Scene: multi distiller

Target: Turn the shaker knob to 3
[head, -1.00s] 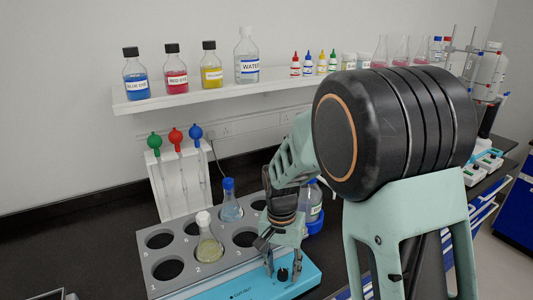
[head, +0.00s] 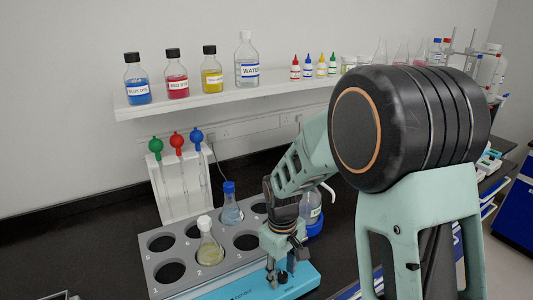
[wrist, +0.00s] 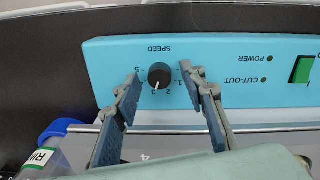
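The shaker's dark round speed knob (wrist: 159,76) is on the light-blue front panel (wrist: 225,75) in the wrist view, where the lettering appears upside down. The knob's white pointer mark points down and slightly left, toward the printed 3. My gripper (wrist: 161,82) is open, with one finger on each side of the knob and visible gaps between. In the head view the gripper (head: 282,272) is low at the blue panel of the shaker (head: 248,288), around the small dark knob (head: 282,276). Whether a finger touches the knob there is too small to tell.
The grey shaker rack (head: 150,270) holds a flask with yellowish liquid (head: 209,248) and a blue-capped bottle (head: 231,212). A bottle with a blue base (head: 314,228) stands close behind my gripper. In the wrist view a green switch (wrist: 302,69) is at the panel's right.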

